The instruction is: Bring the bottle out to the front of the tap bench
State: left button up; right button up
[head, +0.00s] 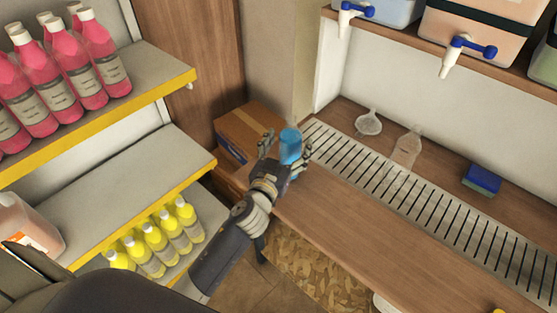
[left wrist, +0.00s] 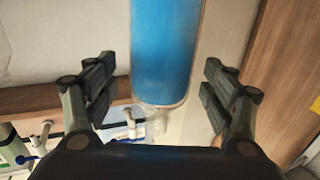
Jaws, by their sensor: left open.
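My left gripper (head: 285,152) is at the left end of the tap bench (head: 370,218), with its fingers spread. A blue cylinder (head: 290,143), which looks like a bottle, is between or just beyond the open fingers. In the left wrist view this blue cylinder (left wrist: 166,50) fills the gap, with clear space on both sides; its far end is cut off. I cannot tell what it rests on. A clear, empty-looking bottle (head: 406,148) stands at the back edge of the slotted drip grate. My right gripper is not in view.
A clear funnel (head: 369,123) and a blue sponge (head: 482,179) lie behind the grate. Drums with taps (head: 466,52) hang over the bench. A cardboard box (head: 250,125) is left of my gripper. Shelves with pink bottles (head: 57,88) and yellow bottles (head: 160,243) stand at left.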

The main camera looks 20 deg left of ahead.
pick_arm(q)
jog(key=s, duration=1)
jog(key=s+a+f+n+g+y, duration=0.2)
jog(key=s+a+f+g+y, duration=0.1)
jog(key=s+a+f+g, duration=0.35)
jog(key=s+d+f+m+g+h, duration=0.1)
jog(key=s+d+f+g, duration=0.15)
jog(key=s, duration=0.35)
jog(key=s+d+f+m+g+h, duration=0.1)
jog(key=s+f+m+g, duration=0.15)
jog(key=s, duration=0.25)
jog(key=s+d+f+m+g+h, duration=0.1)
jog(key=s+g, duration=0.2)
jog(key=s, duration=0.3)
notch_tip(320, 180, down, 26)
jog(key=g, duration=0.1)
jog(key=s+a+f+g+p, duration=0.1)
jog(key=s+a+f, duration=0.2)
jog(key=s+f, duration=1.2)
jog(key=s, duration=0.2)
jog(key=shift+s+f, duration=0.25)
jog(key=shift+s, duration=0.1)
jog(key=shift+g, duration=0.25)
